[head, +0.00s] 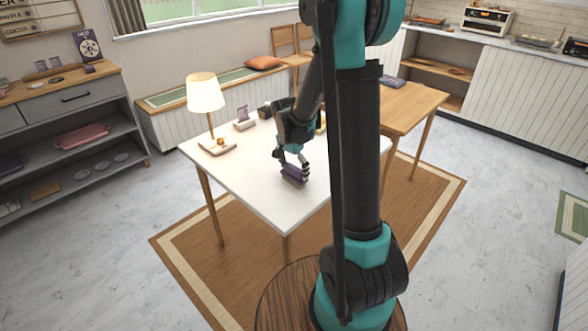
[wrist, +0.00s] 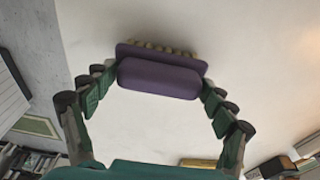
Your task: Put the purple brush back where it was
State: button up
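The purple brush (head: 293,174) is at the front part of the white table (head: 245,185). In the wrist view the brush (wrist: 160,78) lies crosswise between my fingertips, with pale bristles along its far edge. My gripper (head: 291,163) points down over the table, and its green fingers (wrist: 160,80) meet the two ends of the brush. The gripper looks shut on it. I cannot tell whether the brush touches the tabletop or is slightly above it.
A lit lamp (head: 205,95) stands at the table's left corner, with a small holder (head: 243,120) near the back edge. A yellow item (wrist: 198,163) lies behind my gripper. The table's front left is clear. A wooden table (head: 410,105) stands beyond.

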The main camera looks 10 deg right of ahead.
aim_at(291, 176)
jog(key=shift+o, duration=0.9)
notch_tip(291, 176, up, 12)
jog(key=s+a, duration=0.1)
jog(key=s+d+f+n+t, duration=0.1)
jog(key=s+f+n, duration=0.2)
jog(key=s, duration=0.4)
jog(key=s+d+f+n+t+y, duration=0.1)
jog(key=s+d+f+n, duration=0.1)
jog(key=s, duration=0.5)
jog(key=s+d+f+n+t, duration=0.1)
jog(key=s+d+f+n, duration=0.1)
jog(key=s+f+n, duration=0.2)
jog(key=s+n, duration=0.1)
jog(key=s, duration=0.2)
jog(key=shift+f+n, duration=0.15)
jog(key=shift+n, duration=0.25)
dwell(0.4)
